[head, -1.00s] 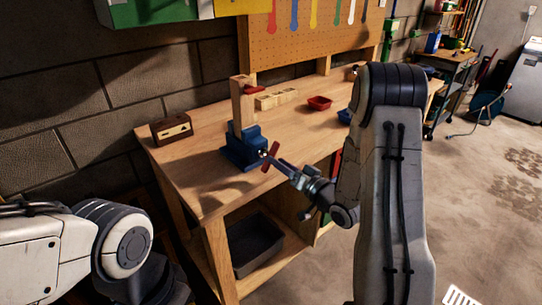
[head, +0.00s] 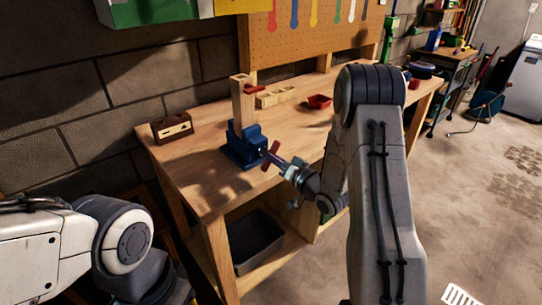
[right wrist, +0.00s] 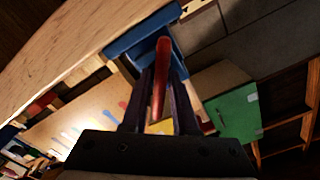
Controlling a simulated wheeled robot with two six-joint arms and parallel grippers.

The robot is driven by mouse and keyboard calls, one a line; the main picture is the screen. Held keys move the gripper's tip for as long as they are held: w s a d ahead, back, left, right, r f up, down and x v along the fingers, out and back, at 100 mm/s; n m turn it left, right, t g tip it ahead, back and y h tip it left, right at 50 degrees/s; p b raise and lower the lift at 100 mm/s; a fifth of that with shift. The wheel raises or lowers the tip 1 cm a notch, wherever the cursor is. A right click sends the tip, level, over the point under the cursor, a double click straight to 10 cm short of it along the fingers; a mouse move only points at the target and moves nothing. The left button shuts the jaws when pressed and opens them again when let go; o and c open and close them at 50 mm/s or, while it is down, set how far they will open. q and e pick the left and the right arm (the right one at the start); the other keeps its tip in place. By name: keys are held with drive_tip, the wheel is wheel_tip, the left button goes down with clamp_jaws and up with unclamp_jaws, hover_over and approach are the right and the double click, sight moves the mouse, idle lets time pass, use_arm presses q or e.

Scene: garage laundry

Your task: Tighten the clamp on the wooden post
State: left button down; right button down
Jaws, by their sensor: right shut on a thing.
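The wooden post (head: 237,103) stands upright in a blue clamp (head: 242,152) near the front edge of the workbench. The clamp has a red handle (head: 271,155) on its front side. My right gripper (head: 273,157) is at this handle, coming from the lower right. In the right wrist view the red handle (right wrist: 160,75) lies between the two dark fingers, which are shut on it. The blue clamp (right wrist: 145,35) is just beyond the fingertips there. My left arm shows at lower left in the head view, but its gripper is out of view.
The workbench (head: 200,183) stands against a block wall. On it are a wooden block with dark slots (head: 172,127), a light wooden piece (head: 275,98) and a red bin (head: 319,101). A dark tub (head: 255,242) sits on the lower shelf. Open floor lies at right.

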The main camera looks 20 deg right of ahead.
drive_tip(key=shift+m, duration=0.8)
idle(0.6)
drive_tip(key=c, duration=0.8)
unclamp_jaws()
drive_tip(key=shift+c, duration=0.2)
drive_tip(key=shift+d, duration=0.1)
drive_tip(key=b+v, duration=0.1)
drive_tip(key=v, duration=0.9)
drive_tip(key=shift+s, duration=0.25)
